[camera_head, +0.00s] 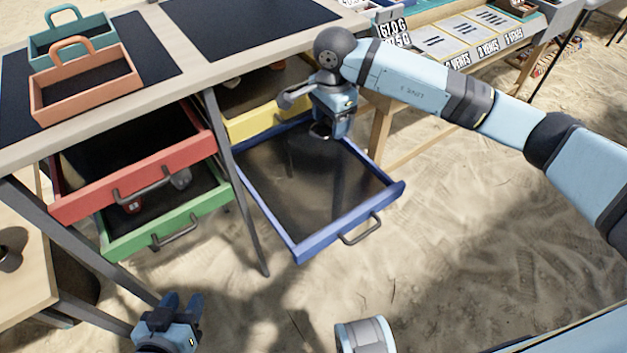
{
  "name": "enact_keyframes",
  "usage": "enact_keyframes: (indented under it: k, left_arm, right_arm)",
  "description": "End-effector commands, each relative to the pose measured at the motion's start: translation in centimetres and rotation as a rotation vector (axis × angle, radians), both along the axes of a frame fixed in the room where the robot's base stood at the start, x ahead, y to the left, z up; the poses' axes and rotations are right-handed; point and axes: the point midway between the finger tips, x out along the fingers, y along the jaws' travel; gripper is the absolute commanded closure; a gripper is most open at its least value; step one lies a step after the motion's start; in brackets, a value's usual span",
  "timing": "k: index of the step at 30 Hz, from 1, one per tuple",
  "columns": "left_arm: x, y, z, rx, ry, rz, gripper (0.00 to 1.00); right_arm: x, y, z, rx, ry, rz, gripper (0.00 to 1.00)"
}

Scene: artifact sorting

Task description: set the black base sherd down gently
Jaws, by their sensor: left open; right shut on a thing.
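My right gripper (322,130) reaches down from the upper right over the back part of the open blue drawer (312,246). It is shut on a small dark piece at its fingertips, the black base sherd (319,131), mostly hidden by the gripper and hard to make out. I cannot tell whether the sherd touches the drawer floor. The rest of the drawer's dark floor looks empty. My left gripper (182,303) is open and empty at the lower left, low over the sand and away from the drawers.
A red drawer (95,200) and a green drawer (195,208) stand open at the left, the green one holding small pieces. A yellow drawer (262,122) is open behind the blue one. Orange (85,103) and teal (98,37) carriers stand on the table.

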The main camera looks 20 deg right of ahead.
Motion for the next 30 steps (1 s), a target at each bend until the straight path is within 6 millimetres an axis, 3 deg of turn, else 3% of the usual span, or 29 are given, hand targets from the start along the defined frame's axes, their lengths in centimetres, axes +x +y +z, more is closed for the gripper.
enact_keyframes:
  k: [9,15,23,30]
  left_arm:
    - [0.1,-0.2,-0.2,-0.016,-0.018,-0.004,0.57]
    - [1.0,-1.1,1.4,-0.056,-0.095,-0.015,0.57]
    - [1.3,-1.6,2.2,-0.078,-0.132,-0.022,0.57]
    - [1.5,-2.0,2.7,-0.105,-0.175,-0.027,0.57]
  right_arm:
    - [-0.2,0.0,-8.6,0.000,0.006,0.000,0.64]
    - [-0.1,0.1,-13.1,0.001,0.004,0.001,0.64]
    - [-0.1,0.0,-15.2,-0.001,0.002,0.002,0.64]
    - [-0.1,0.1,-18.7,0.001,0.004,0.002,0.64]
